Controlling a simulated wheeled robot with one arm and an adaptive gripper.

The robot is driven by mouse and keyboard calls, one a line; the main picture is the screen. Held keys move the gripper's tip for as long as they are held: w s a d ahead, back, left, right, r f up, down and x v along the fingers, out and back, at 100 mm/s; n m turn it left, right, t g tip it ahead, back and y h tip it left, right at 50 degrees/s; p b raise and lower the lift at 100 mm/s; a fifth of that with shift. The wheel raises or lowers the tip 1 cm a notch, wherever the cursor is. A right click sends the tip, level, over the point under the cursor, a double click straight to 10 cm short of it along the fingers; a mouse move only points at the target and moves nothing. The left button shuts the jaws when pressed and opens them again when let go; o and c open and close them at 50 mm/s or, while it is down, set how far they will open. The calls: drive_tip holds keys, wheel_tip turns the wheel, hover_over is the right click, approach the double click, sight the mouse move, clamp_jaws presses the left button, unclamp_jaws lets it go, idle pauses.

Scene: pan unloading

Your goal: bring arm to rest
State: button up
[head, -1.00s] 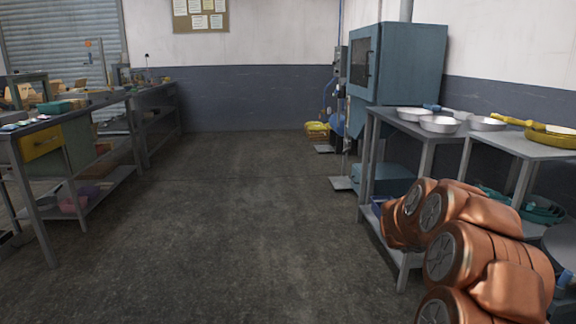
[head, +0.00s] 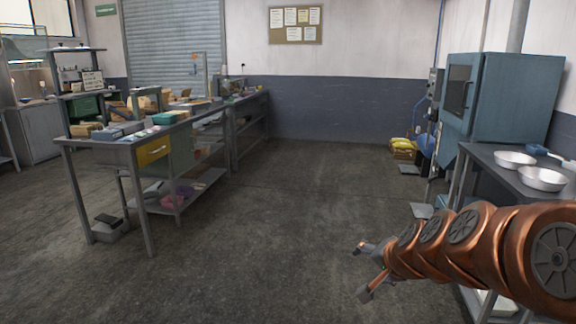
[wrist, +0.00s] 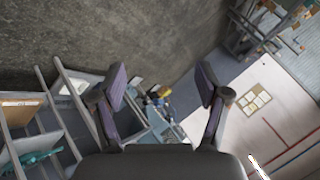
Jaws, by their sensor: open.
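My arm reaches in from the right edge of the head view, copper-coloured and stretched out over the floor toward the middle. My gripper (head: 367,273) is at its end, out in the air in front of the right-hand table. In the wrist view my gripper (wrist: 160,95) shows its two dark fingers spread wide apart with nothing between them. The wrist view is tilted and shows floor, shelving and wall behind the fingers.
A grey table (head: 478,160) with metal pans (head: 541,179) stands at the right, beside a blue oven cabinet (head: 503,95).

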drive_tip(key=s+a+n+g+p, duration=0.2)
drive_tip(key=s+a, duration=0.1)
drive_tip(key=s, duration=0.4)
drive_tip(key=s+a+n+g+p, duration=0.2)
drive_tip(key=s+n+g, duration=0.1)
drive_tip(key=s, duration=0.4)
drive_tip(key=s+d+r+n+g+h+p, duration=0.1)
drive_tip(key=s+d+n+g+p, duration=0.1)
drive_tip(key=s, duration=0.8)
drive_tip(key=s+d+r+n+g+p, duration=0.1)
drive_tip(key=s+d+r+g+p, duration=0.1)
drive_tip(key=s, duration=0.8)
drive_tip(key=shift+s+n+g+h+p, duration=0.25)
drive_tip(key=shift+n+g+h+p, duration=0.15)
drive_tip(key=shift+g+p, duration=0.5)
